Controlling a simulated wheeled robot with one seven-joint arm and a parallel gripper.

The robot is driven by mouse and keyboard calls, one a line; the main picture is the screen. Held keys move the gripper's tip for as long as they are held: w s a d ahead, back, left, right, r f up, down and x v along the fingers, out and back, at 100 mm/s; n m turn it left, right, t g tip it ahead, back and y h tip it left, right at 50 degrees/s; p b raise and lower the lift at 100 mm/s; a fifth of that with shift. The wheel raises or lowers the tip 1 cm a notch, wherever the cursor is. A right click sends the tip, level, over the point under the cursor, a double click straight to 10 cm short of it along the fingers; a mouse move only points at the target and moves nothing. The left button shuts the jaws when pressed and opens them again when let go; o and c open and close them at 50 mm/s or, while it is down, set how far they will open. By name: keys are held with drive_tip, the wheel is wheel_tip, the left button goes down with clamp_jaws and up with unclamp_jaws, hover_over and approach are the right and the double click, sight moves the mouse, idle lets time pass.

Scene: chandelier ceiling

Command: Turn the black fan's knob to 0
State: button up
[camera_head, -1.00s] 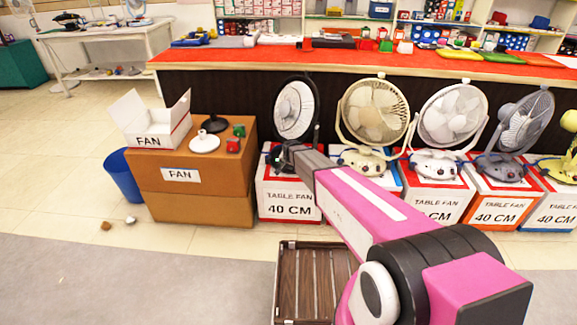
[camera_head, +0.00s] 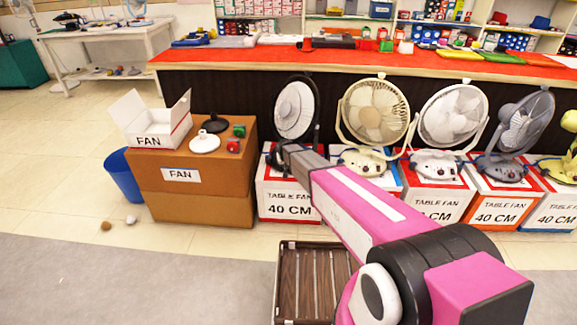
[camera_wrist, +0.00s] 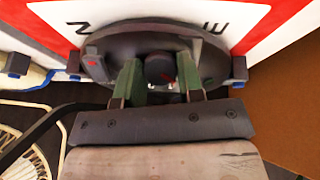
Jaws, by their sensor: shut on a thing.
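The black fan (camera_head: 294,108) stands upright on a white and red "TABLE FAN 40 CM" box (camera_head: 287,200), just right of the brown carton. Its dark base (camera_wrist: 213,62) fills the top middle of the wrist view. The round black knob (camera_wrist: 160,68) sits on that base, between my two green-grey fingers. My gripper (camera_wrist: 160,82) is shut on the knob. In the head view my gripper (camera_head: 283,157) reaches the front of the fan's base, and the knob is hidden there. The knob's markings cannot be read.
Several other fans, including a cream one (camera_head: 374,112), stand on boxes to the right. A brown carton (camera_head: 195,190) marked FAN stands left, with a blue bin (camera_head: 122,178) beside it. A brown slatted crate (camera_head: 284,285) lies on the floor below my arm. Open floor lies left.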

drive_tip(key=shift+n+h, duration=0.4)
drive_tip(key=shift+n, duration=0.6)
drive_tip(key=o, duration=0.9)
drive_tip(key=shift+r, duration=0.15)
drive_tip(key=v, duration=1)
drive_tip(key=shift+s+a+r, duration=0.1)
drive_tip(key=shift+s+r, duration=0.1)
drive_tip(key=shift+s, duration=0.05)
